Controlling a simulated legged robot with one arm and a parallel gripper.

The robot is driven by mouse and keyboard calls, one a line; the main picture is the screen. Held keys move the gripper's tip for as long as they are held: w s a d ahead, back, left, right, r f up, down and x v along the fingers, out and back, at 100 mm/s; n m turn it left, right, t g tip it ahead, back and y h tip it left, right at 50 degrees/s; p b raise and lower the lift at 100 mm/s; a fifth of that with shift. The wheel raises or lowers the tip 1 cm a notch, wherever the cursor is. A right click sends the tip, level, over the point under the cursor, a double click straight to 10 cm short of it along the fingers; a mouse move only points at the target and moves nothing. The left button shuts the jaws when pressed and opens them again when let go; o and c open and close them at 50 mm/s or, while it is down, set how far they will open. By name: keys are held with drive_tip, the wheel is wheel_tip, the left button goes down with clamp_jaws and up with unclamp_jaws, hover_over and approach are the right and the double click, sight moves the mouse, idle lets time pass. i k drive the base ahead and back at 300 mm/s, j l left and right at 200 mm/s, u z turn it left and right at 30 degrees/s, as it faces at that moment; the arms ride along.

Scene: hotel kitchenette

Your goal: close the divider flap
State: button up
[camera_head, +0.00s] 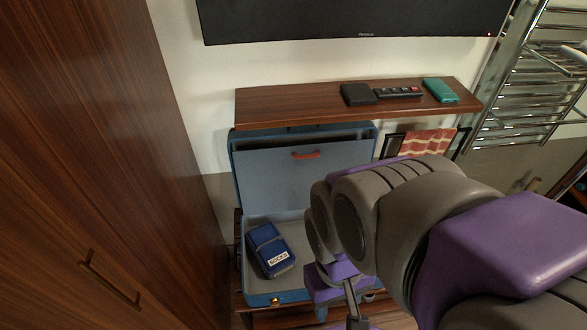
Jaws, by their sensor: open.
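An open blue suitcase (236,225) sits on a low wooden rack below the shelf, its lid raised against the wall. The grey divider flap (270,178) stands upright against the inside of the lid, with an orange-red pull tab (306,155) near its top edge. A blue pouch labelled SOCKS (268,249) lies in the left of the suitcase base. My gripper (344,304) is partly visible over the right front of the suitcase, open, with nothing seen between its fingers. My arm hides the right side of the base and part of the flap's lower right.
A wooden shelf (290,104) above the suitcase holds a black box (358,94), a remote (399,92) and a teal case (440,90). A tall wooden cabinet (90,150) closes off the left. A chrome towel rail (530,85) is at the right.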

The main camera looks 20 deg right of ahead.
sight(277, 179)
drive_tip(key=z, duration=0.3)
drive_tip(key=k+z, duration=0.25)
drive_tip(key=l+z, duration=0.15)
drive_tip(key=z, duration=0.15)
drive_tip(key=k+l, duration=0.05)
